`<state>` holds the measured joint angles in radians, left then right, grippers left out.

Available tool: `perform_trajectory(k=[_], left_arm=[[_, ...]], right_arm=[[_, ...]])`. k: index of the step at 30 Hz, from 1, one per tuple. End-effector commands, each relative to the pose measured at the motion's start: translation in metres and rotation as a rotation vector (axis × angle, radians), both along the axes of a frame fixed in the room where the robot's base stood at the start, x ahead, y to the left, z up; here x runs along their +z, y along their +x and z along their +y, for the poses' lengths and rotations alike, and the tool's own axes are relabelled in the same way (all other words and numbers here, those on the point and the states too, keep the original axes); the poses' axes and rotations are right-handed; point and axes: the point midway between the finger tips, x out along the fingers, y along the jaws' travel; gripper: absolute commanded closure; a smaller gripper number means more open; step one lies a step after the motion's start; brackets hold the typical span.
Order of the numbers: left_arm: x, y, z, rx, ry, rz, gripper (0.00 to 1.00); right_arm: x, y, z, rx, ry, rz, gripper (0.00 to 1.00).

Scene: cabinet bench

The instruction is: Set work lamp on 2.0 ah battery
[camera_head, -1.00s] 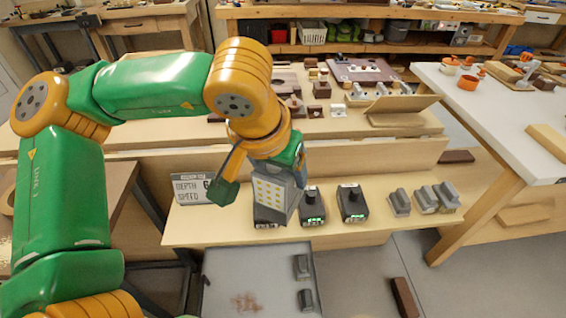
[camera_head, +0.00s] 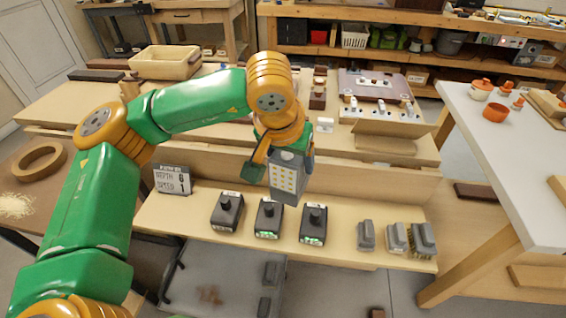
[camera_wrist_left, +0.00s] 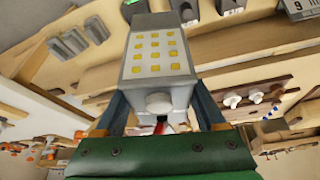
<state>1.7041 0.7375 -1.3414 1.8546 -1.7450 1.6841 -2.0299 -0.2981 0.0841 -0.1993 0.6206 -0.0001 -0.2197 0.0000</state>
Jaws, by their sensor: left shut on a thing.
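The work lamp (camera_head: 287,180), a grey block with a panel of yellow LEDs, is shut in my left gripper (camera_head: 282,158). It hangs above the shelf, over the gap between the middle battery (camera_head: 268,220) and the right battery (camera_head: 313,226), apart from both. A left battery (camera_head: 227,213) stands beside them. All three are dark with a raised top; their capacity labels are unreadable. In the left wrist view the lamp (camera_wrist_left: 155,58) sits between the fingers, with batteries (camera_wrist_left: 185,12) beyond it. My right gripper is out of view.
A sign (camera_head: 172,180) stands at the shelf's left end. Several grey blocks and brushes (camera_head: 397,238) stand at its right. The bench top behind holds a tan box (camera_head: 165,62) and small parts. A white table (camera_head: 500,150) is at the right.

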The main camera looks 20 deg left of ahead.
Motion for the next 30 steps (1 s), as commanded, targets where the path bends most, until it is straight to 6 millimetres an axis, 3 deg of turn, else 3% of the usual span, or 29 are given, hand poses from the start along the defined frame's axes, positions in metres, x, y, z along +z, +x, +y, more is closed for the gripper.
perform_trajectory(k=[5, 9, 17, 23, 30], left_arm=[[-0.021, 0.023, 0.007, 0.050, -0.001, 0.007, 1.00], [-0.051, 0.037, 0.022, 0.114, -0.001, 0.009, 1.00], [-0.111, 0.038, 0.066, 0.240, 0.002, 0.001, 1.00], [-0.127, 0.036, 0.075, 0.262, 0.001, -0.004, 1.00], [-0.154, 0.036, 0.075, 0.261, 0.001, -0.002, 1.00]], right_arm=[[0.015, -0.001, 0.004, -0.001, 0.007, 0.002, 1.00], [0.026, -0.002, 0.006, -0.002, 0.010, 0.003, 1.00], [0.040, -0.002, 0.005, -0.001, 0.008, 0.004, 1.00], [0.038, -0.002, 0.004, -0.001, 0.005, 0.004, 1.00], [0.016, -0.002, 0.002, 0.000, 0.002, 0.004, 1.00]])
